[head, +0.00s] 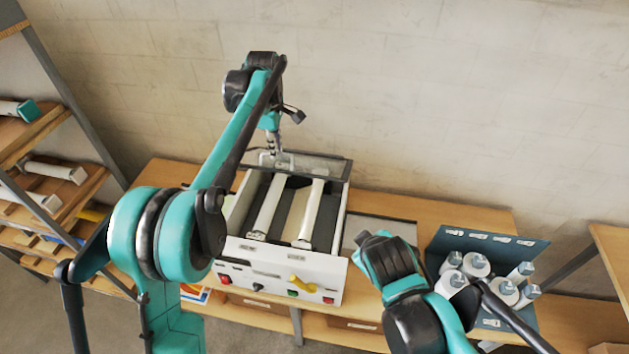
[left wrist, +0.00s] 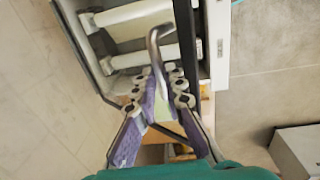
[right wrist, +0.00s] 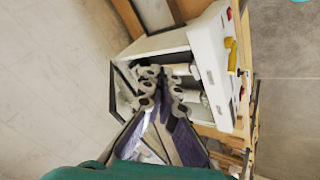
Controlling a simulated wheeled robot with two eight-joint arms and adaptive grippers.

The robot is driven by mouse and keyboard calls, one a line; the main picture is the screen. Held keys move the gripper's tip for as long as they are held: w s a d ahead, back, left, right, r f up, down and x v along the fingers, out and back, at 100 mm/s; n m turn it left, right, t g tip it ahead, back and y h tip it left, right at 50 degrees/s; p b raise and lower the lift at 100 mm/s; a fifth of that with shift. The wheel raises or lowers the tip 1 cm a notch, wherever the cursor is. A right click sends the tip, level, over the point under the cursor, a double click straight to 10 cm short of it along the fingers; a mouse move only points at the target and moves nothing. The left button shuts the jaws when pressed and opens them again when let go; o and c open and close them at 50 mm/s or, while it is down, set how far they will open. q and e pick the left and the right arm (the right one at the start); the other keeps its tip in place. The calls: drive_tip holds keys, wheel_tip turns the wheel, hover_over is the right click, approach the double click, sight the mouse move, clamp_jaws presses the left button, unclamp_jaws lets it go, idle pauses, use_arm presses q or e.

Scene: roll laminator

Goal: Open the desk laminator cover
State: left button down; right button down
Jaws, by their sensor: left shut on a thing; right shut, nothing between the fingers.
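The white laminator (head: 335,265) stands on the wooden bench, with its inside and two pale rollers (head: 312,212) exposed. Its grey cover (head: 325,166) is raised along the back edge. My left gripper (head: 273,148) is at the back of the machine, at the cover. In the left wrist view, my left gripper (left wrist: 162,82) is shut on a bent grey metal handle (left wrist: 153,42). My right gripper (right wrist: 161,82) is shut and empty, and the laminator lies beyond it in that view. In the head view its fingers are hidden behind my right arm.
A dark rack (head: 510,255) holding several white rolls stands at the right of the bench. A shelf unit (head: 60,190) with rolls is at the left. A yellow knob (head: 301,284) and coloured buttons sit on the laminator's front. The wall is close behind the bench.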

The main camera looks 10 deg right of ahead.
use_arm(q)
drive_tip(key=shift+w+d+f, duration=0.15)
drive_tip(key=shift+w+f, duration=0.05)
use_arm(e)
drive_tip(key=w+a+r+n+t+h, duration=0.1)
drive_tip(key=w+a+n+t, duration=0.35)
drive_tip(key=n, duration=0.85)
drive_tip(key=w+a+n+t+h, duration=0.1)
drive_tip(key=a+n+t+h, duration=0.1)
drive_tip(key=a+n, duration=0.75)
drive_tip(key=w+d+n, duration=0.2)
drive_tip(key=w+d, duration=0.4)
drive_tip(key=w, duration=0.5)
drive_tip(key=shift+d+n, duration=0.15)
drive_tip(key=shift+n, duration=0.2)
